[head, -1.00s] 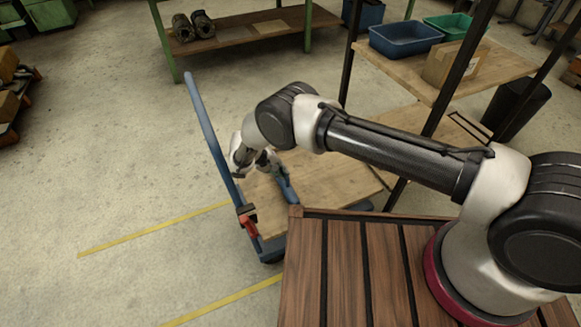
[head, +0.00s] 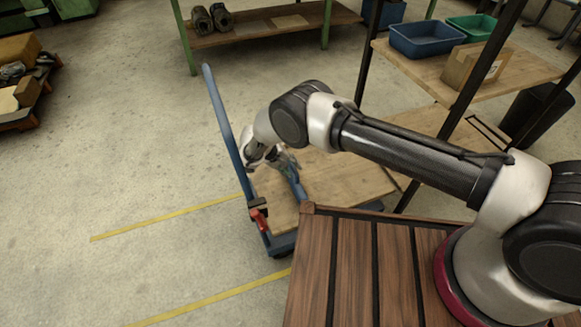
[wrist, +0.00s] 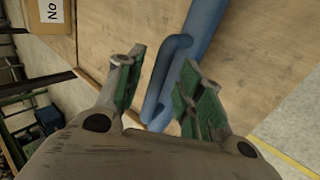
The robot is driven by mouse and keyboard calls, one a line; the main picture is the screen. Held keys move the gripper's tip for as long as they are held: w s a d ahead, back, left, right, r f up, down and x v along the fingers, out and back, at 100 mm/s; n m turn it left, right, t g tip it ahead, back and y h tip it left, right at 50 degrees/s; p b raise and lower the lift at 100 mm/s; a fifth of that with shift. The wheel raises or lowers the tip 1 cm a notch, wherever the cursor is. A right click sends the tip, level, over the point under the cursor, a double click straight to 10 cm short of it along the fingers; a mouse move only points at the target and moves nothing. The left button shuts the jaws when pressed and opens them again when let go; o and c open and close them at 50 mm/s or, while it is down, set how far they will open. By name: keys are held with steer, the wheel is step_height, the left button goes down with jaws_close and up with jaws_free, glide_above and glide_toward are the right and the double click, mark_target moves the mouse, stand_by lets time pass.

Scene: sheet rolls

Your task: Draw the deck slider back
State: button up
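The deck slider is a blue bar (head: 293,180) lying across the wooden deck (head: 345,178) of a blue cart. In the wrist view, the blue bar (wrist: 205,25) has a bent blue handle (wrist: 165,72) standing off it. My gripper (head: 268,160) is low over the deck, close to the slider and beside the cart's upright push handle. In the wrist view, the green-padded fingers of my gripper (wrist: 158,92) are apart, one on each side of the bent handle. A gap shows between the pads, so it does not look clamped. The head view partly hides the fingertips behind the wrist.
The cart's blue push handle (head: 222,118) rises left of my gripper, with a red-handled clamp (head: 259,217) near its foot. A shelf rack (head: 520,75) with blue and green bins stands at the right. Open floor with yellow lines (head: 165,218) lies left.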

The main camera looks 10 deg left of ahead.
steer(key=v, duration=0.7)
steer(key=shift+r, duration=0.1)
